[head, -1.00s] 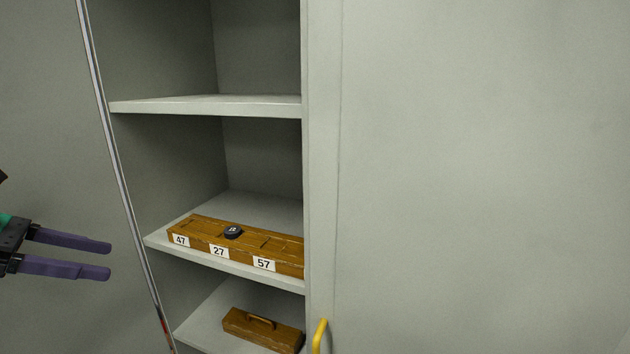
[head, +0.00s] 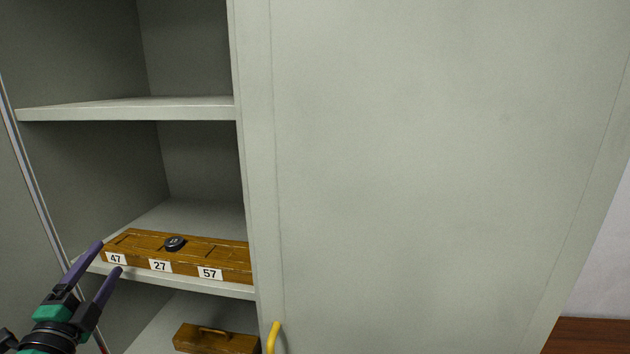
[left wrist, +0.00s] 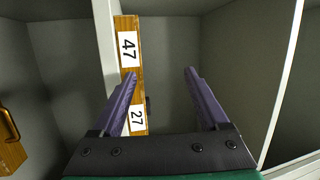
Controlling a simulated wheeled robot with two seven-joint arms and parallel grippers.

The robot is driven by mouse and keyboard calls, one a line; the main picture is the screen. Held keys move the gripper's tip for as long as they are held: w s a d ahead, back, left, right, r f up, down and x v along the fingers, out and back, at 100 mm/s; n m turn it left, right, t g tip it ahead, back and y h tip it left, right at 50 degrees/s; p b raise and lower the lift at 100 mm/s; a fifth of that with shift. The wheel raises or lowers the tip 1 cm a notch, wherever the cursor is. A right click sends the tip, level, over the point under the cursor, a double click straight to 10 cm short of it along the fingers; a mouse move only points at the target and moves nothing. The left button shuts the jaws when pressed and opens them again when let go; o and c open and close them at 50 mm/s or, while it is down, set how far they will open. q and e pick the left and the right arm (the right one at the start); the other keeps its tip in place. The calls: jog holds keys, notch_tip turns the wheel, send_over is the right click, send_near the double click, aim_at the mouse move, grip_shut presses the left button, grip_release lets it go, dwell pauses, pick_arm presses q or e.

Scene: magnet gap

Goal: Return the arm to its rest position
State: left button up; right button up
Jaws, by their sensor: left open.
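My left gripper (head: 110,257) is open and empty at the lower left of the head view, its two purple fingers pointing up toward the shelf. It appears in front of the left end of a wooden block (head: 232,256) labelled 47, 27 and 57; I see no clear contact. A dark round disc (head: 175,243) sits on top of the block, above the 27 label. In the left wrist view the open fingers (left wrist: 157,76) show nothing held between them, and the block (left wrist: 128,82) stands behind the left finger. My right gripper is not in view.
The block lies on the middle shelf (head: 215,287) of an open grey cabinet. A wooden piece with a handle (head: 215,338) lies on the shelf below. A closed door panel (head: 420,150) with a yellow handle (head: 272,338) fills the right. An empty upper shelf (head: 130,108) is above.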

pick_arm(q)
jog(key=s+d+f+n+g, duration=0.2)
jog(key=f+n+g, duration=0.1)
jog(key=f, duration=0.4)
jog(key=s+d+f+n+g+y, duration=0.1)
jog(key=s+d+f+n+g, duration=0.1)
jog(key=f+n+g, duration=0.3)
jog(key=s+d+f+n+g, duration=0.1)
jog(key=f+n, duration=0.1)
jog(key=f, duration=0.6)
jog(key=s+d+f+n+g+h, duration=0.3)
jog(key=s+d+f+g+h, duration=0.35)
jog(key=s+d+f, duration=0.7)
notch_tip(320, 180, down, 22)
jog(key=s+g+y, duration=0.2)
jog(key=s+a+f+g, duration=0.1)
jog(key=s+a+f, duration=0.1)
jog(key=s+f, duration=1)
jog(key=s, duration=0.3)
jog(key=shift+s+m, duration=0.3)
jog(key=shift+g, duration=0.25)
jog(key=shift+c, duration=0.4)
